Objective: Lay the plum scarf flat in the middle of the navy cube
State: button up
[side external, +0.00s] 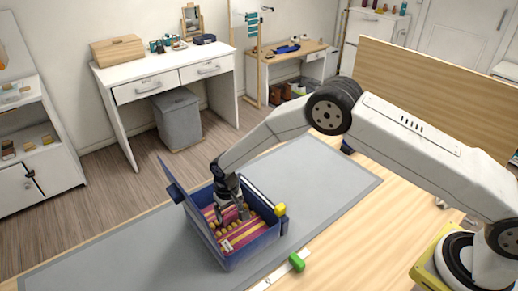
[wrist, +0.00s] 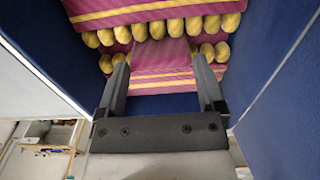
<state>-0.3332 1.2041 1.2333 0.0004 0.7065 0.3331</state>
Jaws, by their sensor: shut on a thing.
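The plum scarf (side external: 236,234), with yellow stripes and yellow pompoms along its edges, is inside the navy cube (side external: 262,248). In the wrist view the scarf (wrist: 160,83) shows as striped layers with rows of pompoms, and navy walls (wrist: 275,85) rise on both sides. My gripper (side external: 231,212) reaches down into the cube from above. Its fingers (wrist: 161,60) are shut on a plum part of the scarf, well apart with the cloth between them. A strip of navy shows below the cloth near the gripper. The scarf's underside is hidden.
The cube's navy flap (side external: 178,188) stands up at its left. A grey mat (side external: 95,265) lies under the cube on the wooden table. A green item (side external: 297,262) and a yellow item (side external: 280,209) are near its right side. The mat is clear to the left.

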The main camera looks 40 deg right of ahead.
aim_at(230, 214)
jog(key=o, duration=0.8)
jog(key=shift+r, duration=6)
